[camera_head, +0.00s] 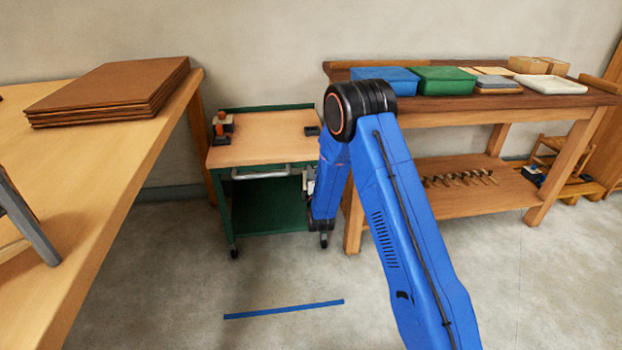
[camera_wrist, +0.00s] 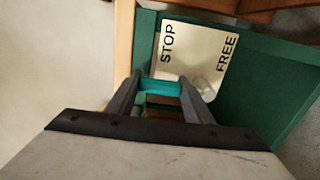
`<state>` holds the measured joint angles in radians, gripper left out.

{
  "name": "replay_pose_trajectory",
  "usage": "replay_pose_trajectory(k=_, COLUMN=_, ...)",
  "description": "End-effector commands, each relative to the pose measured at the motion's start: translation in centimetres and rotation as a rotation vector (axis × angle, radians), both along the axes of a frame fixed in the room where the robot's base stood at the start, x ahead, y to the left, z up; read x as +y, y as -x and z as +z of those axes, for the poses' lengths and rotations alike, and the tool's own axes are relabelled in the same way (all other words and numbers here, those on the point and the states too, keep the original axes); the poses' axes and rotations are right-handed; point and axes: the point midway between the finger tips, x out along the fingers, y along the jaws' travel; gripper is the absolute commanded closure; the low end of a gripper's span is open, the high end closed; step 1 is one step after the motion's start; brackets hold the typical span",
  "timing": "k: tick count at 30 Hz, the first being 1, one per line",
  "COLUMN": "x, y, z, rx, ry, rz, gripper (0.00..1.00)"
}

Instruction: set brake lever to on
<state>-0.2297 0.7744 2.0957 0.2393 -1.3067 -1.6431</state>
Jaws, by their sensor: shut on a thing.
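The brake plate (camera_wrist: 190,52) is a pale panel lettered STOP and FREE on the green side of the trolley in the wrist view. My gripper (camera_wrist: 161,86) is shut on a teal piece, seemingly the brake lever (camera_wrist: 164,88), at the plate's lower edge, on the STOP side. A pale rounded part (camera_wrist: 206,90) shows beside the right finger; much of the lever is hidden by the fingers. In the head view, the green trolley (camera_head: 262,150) stands with its wooden top, and my blue arm reaches down at its right side, hiding the lever.
A wooden table (camera_head: 110,170) with brown sheets (camera_head: 110,90) is at the left. A workbench (camera_head: 440,115) with a blue box (camera_head: 385,78) and a green box (camera_head: 443,80) stands close to the trolley's right. A blue strip (camera_head: 284,309) lies on clear floor in front.

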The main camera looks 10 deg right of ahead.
Motion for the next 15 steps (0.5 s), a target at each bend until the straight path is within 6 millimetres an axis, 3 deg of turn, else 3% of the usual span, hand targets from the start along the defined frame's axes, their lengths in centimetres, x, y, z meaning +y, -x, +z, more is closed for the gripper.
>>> replay_pose_trajectory(k=12, x=0.22, y=0.02, z=-0.06, rx=0.001, ry=0.008, rz=0.004, gripper=0.93)
replay_pose_trajectory(k=13, x=0.22, y=0.02, z=-0.06, rx=0.001, ry=0.008, rz=0.004, gripper=0.46)
replay_pose_trajectory(k=15, x=0.2, y=0.02, z=-0.06, rx=0.001, ry=0.008, rz=0.003, gripper=0.34)
